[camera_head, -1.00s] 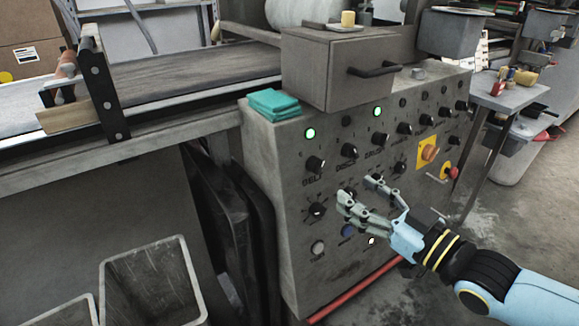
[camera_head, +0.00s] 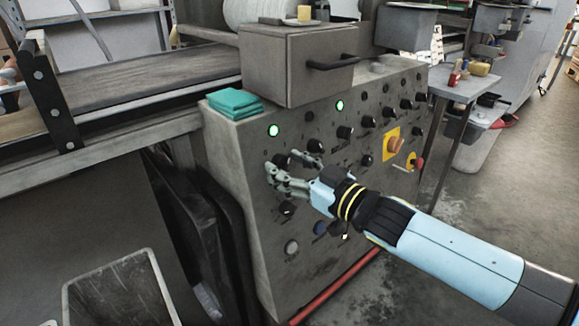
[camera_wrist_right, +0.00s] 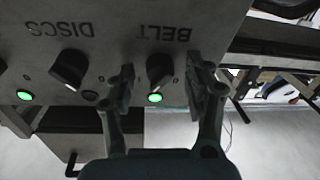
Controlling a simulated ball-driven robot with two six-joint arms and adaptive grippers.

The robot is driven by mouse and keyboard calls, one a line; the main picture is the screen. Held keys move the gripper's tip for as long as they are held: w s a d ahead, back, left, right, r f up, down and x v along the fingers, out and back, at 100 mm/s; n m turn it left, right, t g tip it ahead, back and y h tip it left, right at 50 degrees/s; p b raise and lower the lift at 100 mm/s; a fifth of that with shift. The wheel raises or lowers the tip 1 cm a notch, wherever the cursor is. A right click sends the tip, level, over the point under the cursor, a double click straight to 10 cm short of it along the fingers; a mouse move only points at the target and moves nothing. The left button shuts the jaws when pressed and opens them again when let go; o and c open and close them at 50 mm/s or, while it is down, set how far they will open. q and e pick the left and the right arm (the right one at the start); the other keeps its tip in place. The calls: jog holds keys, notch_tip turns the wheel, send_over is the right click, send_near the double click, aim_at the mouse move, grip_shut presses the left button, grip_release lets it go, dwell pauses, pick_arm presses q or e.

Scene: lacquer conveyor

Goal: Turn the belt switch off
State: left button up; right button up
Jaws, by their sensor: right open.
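The belt switch is a black knob on the grey control panel (camera_head: 335,220), under a lit green lamp (camera_head: 273,130). In the right wrist view the belt knob (camera_wrist_right: 159,68) sits beside the upside-down BELT label, with its lamp (camera_wrist_right: 155,98) lit green. My right gripper (camera_head: 284,166) is at this knob in the head view and partly hides it. In the wrist view the open fingers (camera_wrist_right: 162,85) stand on either side of the knob; I cannot tell whether they touch it. My left gripper is not in view.
The DISCS knob (camera_wrist_right: 70,69) with its own green lamp (camera_wrist_right: 25,95) is beside the belt knob. More knobs, an orange rotary switch (camera_head: 394,145) and a red button (camera_head: 416,162) are on the panel. Teal cloths (camera_head: 234,103) lie on top, near a drawer box (camera_head: 290,70).

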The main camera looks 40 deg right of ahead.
jog(key=shift+c, duration=0.3)
grip_shut()
jog(key=shift+r+n+y+p, duration=0.2)
jog(key=shift+n+y+p, duration=0.1)
jog(key=shift+n+p, duration=0.75)
jog(key=n+p, duration=0.2)
jog(key=n, duration=0.2)
jog(key=shift+d+r+g+y+p, duration=0.1)
jog(key=shift+g+y+p, duration=0.2)
jog(key=shift+g+p, duration=0.1)
jog(key=n+p, duration=0.2)
jog(key=n, duration=0.1)
jog(key=shift+n+g, duration=0.35)
jog(key=shift+g, duration=0.05)
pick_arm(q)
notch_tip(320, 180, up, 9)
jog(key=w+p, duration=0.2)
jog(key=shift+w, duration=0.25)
pick_arm(e)
jog(key=shift+n+g, duration=0.3)
jog(key=shift+n, duration=1.2)
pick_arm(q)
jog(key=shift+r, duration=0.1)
pick_arm(e)
jog(key=shift+o, duration=0.3)
grip_release()
